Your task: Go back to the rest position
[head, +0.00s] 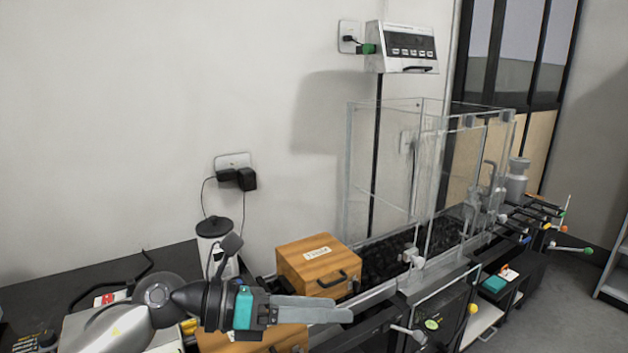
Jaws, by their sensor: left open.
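My left arm comes in from the lower left, and its gripper (335,314) points to the right. Its grey fingers extend from a teal and black wrist. The gripper is open and no object shows between the fingers. It is in front of a wooden box (316,262) with a label and a dark handle, and it overlaps the lower front of that box in the view. I cannot tell whether it touches the box. Part of a second wooden box (250,345) shows below the gripper, mostly hidden by my arm. My right gripper is not in view.
A clear-walled enclosure (385,170) stands over a dark bed right of the box. A white canister (214,242) stands behind my wrist. A control box (402,47) hangs on the wall. Cabinets with valves (515,270) run to the right. Open floor (565,310) lies at the lower right.

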